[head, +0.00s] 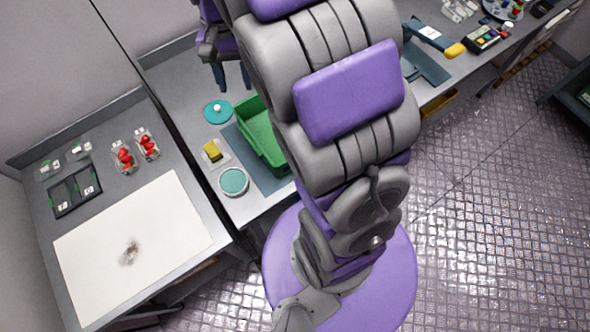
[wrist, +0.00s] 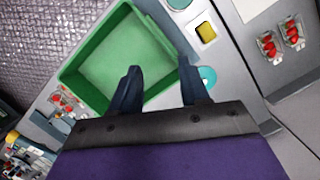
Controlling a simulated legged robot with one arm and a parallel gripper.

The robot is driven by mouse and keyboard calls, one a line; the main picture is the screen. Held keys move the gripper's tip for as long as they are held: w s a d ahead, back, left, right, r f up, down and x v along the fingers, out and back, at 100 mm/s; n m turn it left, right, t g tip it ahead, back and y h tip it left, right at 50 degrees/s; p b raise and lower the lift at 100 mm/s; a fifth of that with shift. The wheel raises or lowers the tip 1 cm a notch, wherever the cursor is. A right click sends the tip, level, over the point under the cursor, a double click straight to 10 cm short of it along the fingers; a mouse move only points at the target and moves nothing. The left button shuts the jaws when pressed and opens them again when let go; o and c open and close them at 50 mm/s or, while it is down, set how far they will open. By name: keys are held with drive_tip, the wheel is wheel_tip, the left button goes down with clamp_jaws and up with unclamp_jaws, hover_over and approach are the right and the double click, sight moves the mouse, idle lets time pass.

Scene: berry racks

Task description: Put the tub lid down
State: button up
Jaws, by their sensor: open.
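The tub lid, a teal disc with a pale knob (head: 217,112), lies flat on the grey bench beside the green crate. In the wrist view the lid (wrist: 207,76) shows beside the right finger, partly hidden by it. My gripper (head: 232,80) is open and empty, with its dark fingers pointing down above the bench behind the lid. In the wrist view my gripper (wrist: 159,68) has its fingers wide apart over the green crate's picture area. A round tub with a teal top (head: 233,182) stands at the bench's near end.
The empty green crate (head: 272,153) stands right of the lid. A yellow sponge-like block (head: 212,151) sits on a pale tray between lid and tub. Red berry punnets (head: 124,157) and a dark tray (head: 74,191) stand on the left table, near a stained white sheet (head: 100,255).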

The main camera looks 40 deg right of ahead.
drive_tip(key=s+a+n+h, duration=0.1)
drive_tip(key=s+n, duration=0.4)
drive_tip(key=s, duration=2)
drive_tip(key=shift+a+f+n+t, duration=0.3)
drive_tip(key=shift+a+f+n, duration=0.1)
drive_tip(key=shift+a+f, duration=0.05)
